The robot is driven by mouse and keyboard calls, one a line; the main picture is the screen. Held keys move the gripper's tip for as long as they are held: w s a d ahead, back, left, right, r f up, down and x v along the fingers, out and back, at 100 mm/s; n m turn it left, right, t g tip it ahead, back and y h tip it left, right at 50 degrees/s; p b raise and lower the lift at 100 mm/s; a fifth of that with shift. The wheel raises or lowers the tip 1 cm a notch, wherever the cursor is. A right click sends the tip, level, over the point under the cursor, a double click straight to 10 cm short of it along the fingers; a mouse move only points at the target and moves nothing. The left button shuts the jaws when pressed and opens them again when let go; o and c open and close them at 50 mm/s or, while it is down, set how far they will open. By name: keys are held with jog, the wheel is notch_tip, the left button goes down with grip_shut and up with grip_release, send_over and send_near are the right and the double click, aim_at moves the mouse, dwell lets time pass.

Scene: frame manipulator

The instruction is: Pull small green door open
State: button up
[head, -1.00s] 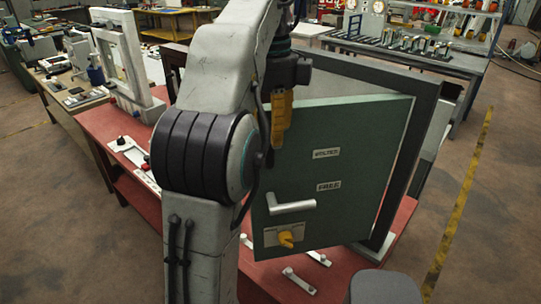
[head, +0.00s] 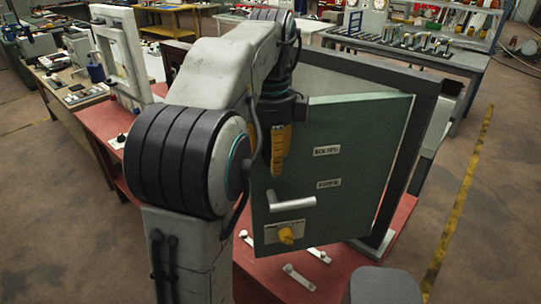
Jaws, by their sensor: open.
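The small green door (head: 355,150) stands partly open in its dark grey frame (head: 425,120), swung out from the right side. It carries a silver lever handle (head: 292,201) low on its left part and a yellow knob (head: 286,235) on a plate below. My gripper (head: 279,165), with yellow fingers pointing down, is at the door's upper left edge, above the handle. It covers part of that edge; I cannot tell whether it touches the door. The jaws are open and nothing shows between them.
The frame stands on a red table (head: 100,122) with small white handles (head: 299,276) in front of the door. A white frame (head: 125,65) stands at the table's left. Benches with tools are behind. The floor on the right is clear, with a yellow line (head: 458,200).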

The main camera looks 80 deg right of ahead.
jog(key=shift+f, duration=0.1)
jog(key=shift+c, duration=0.2)
grip_shut()
dwell(0.5)
